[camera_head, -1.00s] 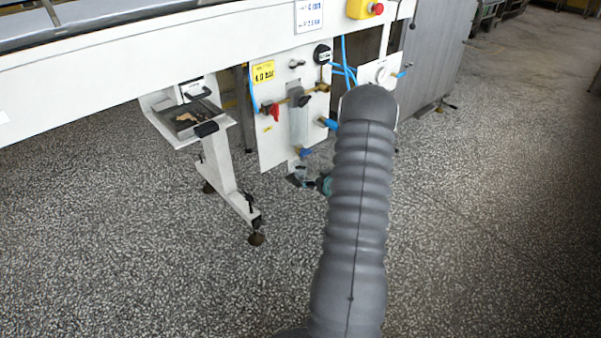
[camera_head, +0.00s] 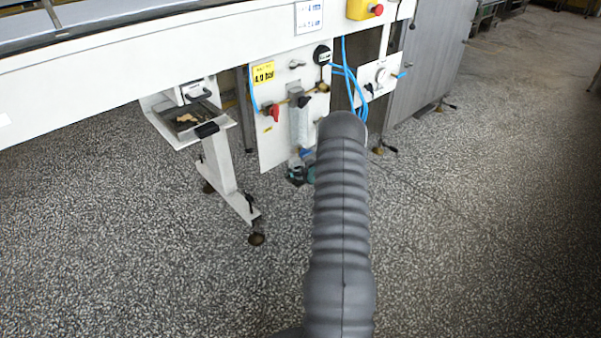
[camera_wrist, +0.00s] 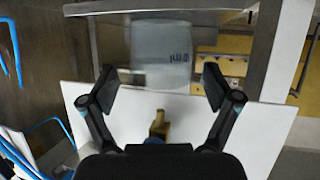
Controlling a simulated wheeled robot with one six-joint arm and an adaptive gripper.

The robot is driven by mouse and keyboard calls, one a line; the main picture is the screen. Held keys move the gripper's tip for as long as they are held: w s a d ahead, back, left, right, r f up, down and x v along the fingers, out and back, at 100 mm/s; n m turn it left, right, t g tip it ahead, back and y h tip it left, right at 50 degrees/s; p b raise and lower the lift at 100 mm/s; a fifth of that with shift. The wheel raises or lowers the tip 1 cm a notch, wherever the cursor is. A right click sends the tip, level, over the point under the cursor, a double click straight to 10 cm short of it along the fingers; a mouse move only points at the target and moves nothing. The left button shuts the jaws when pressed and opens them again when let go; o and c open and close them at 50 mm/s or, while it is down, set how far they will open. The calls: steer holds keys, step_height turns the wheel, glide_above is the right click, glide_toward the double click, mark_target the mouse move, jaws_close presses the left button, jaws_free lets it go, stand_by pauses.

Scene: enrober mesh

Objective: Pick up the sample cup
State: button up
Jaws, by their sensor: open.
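A translucent whitish cup-like vessel with dark markings (camera_wrist: 160,48), which looks like the sample cup, shows in the wrist view just beyond my fingertips. I cannot tell whether a clear upright cylinder (camera_head: 299,122) on the white panel in the head view is the same thing. My gripper (camera_wrist: 160,87) is open, with one finger on each side and nothing between the tips. The vessel lies roughly centred ahead of the gap. In the head view my arm hides most of the gripper; a dark and teal part of it shows low beside the panel.
The white panel (camera_head: 270,140) carries a red-handled valve (camera_head: 274,113), brass fittings and blue hoses (camera_head: 348,75). A brass fitting (camera_wrist: 160,125) shows between my fingers' bases. A white conveyor frame (camera_head: 150,60) runs above. A small tray (camera_head: 190,118) stands left. Speckled floor is open in front.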

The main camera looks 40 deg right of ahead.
steer(key=shift+w+f, duration=0.15)
steer(key=shift+w, duration=0.3)
steer(key=c, duration=1.4)
